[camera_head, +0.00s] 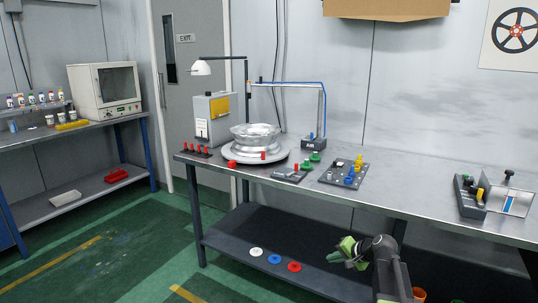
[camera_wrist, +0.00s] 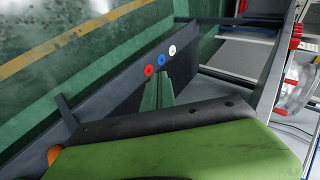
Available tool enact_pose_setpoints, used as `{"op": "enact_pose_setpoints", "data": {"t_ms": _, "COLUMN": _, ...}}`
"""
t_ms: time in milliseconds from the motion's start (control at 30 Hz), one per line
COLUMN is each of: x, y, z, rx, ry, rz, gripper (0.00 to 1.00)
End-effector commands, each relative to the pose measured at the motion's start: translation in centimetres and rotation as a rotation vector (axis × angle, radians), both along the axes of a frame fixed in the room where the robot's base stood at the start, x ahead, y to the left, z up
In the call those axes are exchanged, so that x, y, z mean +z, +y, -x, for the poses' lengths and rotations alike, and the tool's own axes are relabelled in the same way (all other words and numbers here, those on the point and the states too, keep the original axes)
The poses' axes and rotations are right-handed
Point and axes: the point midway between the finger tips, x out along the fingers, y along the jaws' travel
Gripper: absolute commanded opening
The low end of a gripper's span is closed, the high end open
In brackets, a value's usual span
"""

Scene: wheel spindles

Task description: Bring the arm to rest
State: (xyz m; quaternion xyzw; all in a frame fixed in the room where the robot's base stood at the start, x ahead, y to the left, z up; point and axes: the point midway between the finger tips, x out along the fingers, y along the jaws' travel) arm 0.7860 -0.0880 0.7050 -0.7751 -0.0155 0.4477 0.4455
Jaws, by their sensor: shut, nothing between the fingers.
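My gripper (camera_head: 345,256) is at the lower right of the head view, low in front of the bench. It points left, above or in front of the dark lower shelf, with its green jaws shut and nothing in them. In the wrist view my gripper (camera_wrist: 158,92) shows as narrow green fingers closed together, past the large green housing. My arm's dark elbow and green link show at the bottom of the head view, folded beside the bench.
The bench (camera_head: 430,205) holds a silver wheel (camera_head: 256,135) on a round base, small coloured parts and a grey fixture (camera_head: 471,195). White, blue and red discs (camera_head: 294,267) lie on the lower shelf (camera_head: 240,240). An orange piece (camera_head: 419,294) is close beside my arm. Green floor at left is clear.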

Motion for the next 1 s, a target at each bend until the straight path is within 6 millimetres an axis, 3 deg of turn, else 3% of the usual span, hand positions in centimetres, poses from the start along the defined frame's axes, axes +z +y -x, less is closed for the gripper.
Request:
{"op": "enact_pose_setpoints", "data": {"t_ms": 33, "x": -0.8, "y": 4.0, "z": 1.5, "rx": 0.077, "ry": 0.027, "rz": 0.044, "gripper": 0.0}}
{"op": "enact_pose_setpoints", "data": {"t_ms": 100, "x": -2.1, "y": 8.2, "z": 3.6, "rx": 0.178, "ry": 0.07, "rz": 0.116, "gripper": 0.0}}
{"op": "enact_pose_setpoints", "data": {"t_ms": 200, "x": -3.8, "y": 12.6, "z": 7.2, "rx": 0.313, "ry": 0.13, "rz": 0.226, "gripper": 0.0}}
{"op": "enact_pose_setpoints", "data": {"t_ms": 300, "x": -5.4, "y": 15.2, "z": 11.5, "rx": 0.441, "ry": 0.203, "rz": 0.357, "gripper": 0.0}}
{"op": "enact_pose_setpoints", "data": {"t_ms": 367, "x": -6.4, "y": 15.1, "z": 14.4, "rx": 0.507, "ry": 0.259, "rz": 0.449, "gripper": 0.0}}
{"op": "enact_pose_setpoints", "data": {"t_ms": 567, "x": -7.6, "y": 8.9, "z": 21.4, "rx": 0.62, "ry": 0.484, "rz": 0.689, "gripper": 0.0}}
{"op": "enact_pose_setpoints", "data": {"t_ms": 633, "x": -4.4, "y": 8.9, "z": 21.4, "rx": 0.645, "ry": 0.491, "rz": 0.688, "gripper": 0.0}}
{"op": "enact_pose_setpoints", "data": {"t_ms": 867, "x": 2.8, "y": 8.9, "z": 21.3, "rx": 0.641, "ry": 0.487, "rz": 0.685, "gripper": 0.0}}
{"op": "enact_pose_setpoints", "data": {"t_ms": 1000, "x": 8.5, "y": 8.9, "z": 21.3, "rx": 0.64, "ry": 0.486, "rz": 0.685, "gripper": 0.0}}
